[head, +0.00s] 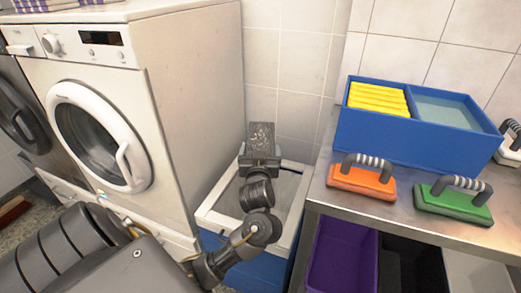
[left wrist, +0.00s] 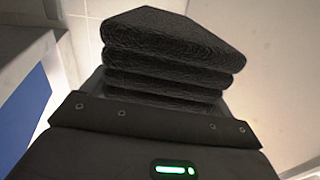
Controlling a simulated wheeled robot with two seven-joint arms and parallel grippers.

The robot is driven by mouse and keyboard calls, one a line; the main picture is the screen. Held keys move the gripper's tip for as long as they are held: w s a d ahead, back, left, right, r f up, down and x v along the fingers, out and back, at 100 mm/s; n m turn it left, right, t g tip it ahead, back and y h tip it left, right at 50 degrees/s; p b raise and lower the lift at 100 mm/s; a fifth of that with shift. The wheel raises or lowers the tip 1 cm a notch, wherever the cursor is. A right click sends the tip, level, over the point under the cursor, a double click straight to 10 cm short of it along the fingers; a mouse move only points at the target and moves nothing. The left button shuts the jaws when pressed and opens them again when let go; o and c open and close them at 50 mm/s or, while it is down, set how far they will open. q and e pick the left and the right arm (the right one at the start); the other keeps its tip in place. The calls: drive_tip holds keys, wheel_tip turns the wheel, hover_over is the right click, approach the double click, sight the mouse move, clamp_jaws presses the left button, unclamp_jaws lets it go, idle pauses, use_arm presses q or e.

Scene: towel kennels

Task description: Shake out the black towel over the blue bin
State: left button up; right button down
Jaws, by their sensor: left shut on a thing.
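The black towel (left wrist: 170,50) is folded in several layers and fills the middle of the left wrist view. In the head view the towel (head: 261,136) shows as a small dark block. My left gripper (head: 260,160) is shut on it and holds it up over the blue bin. The blue bin (head: 262,270) has a pale rim and stands on the floor between the washer and the steel counter. My left arm hides part of its opening. My right gripper is out of view.
A white washing machine (head: 180,110) stands left of the bin. On the steel counter (head: 400,215) at the right are an orange-based brush (head: 361,182), a green-based brush (head: 452,203) and a blue divided box (head: 390,140) with yellow cloths. Purple (head: 342,258) and black bins sit below.

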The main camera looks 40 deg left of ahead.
sight(260, 138)
use_arm(q)
wheel_tip(260, 138, up, 5)
drive_tip(key=shift+f, duration=0.15)
wheel_tip(260, 138, down, 5)
drive_tip(key=shift+d+f, duration=0.15)
drive_tip(key=r, duration=0.5)
drive_tip(key=shift+a, duration=0.3)
drive_tip(key=shift+d+f, duration=0.15)
drive_tip(key=shift+d, duration=0.15)
wheel_tip(260, 138, down, 4)
drive_tip(key=shift+d+f, duration=0.1)
drive_tip(key=shift+f, duration=0.1)
drive_tip(key=shift+a+f, duration=0.2)
wheel_tip(260, 138, up, 5)
drive_tip(key=shift+a+r, duration=0.1)
drive_tip(key=f, duration=0.5)
drive_tip(key=shift+d+f, duration=0.15)
drive_tip(key=shift+d, duration=0.1)
drive_tip(key=shift+a, duration=0.3)
drive_tip(key=shift+d, duration=0.2)
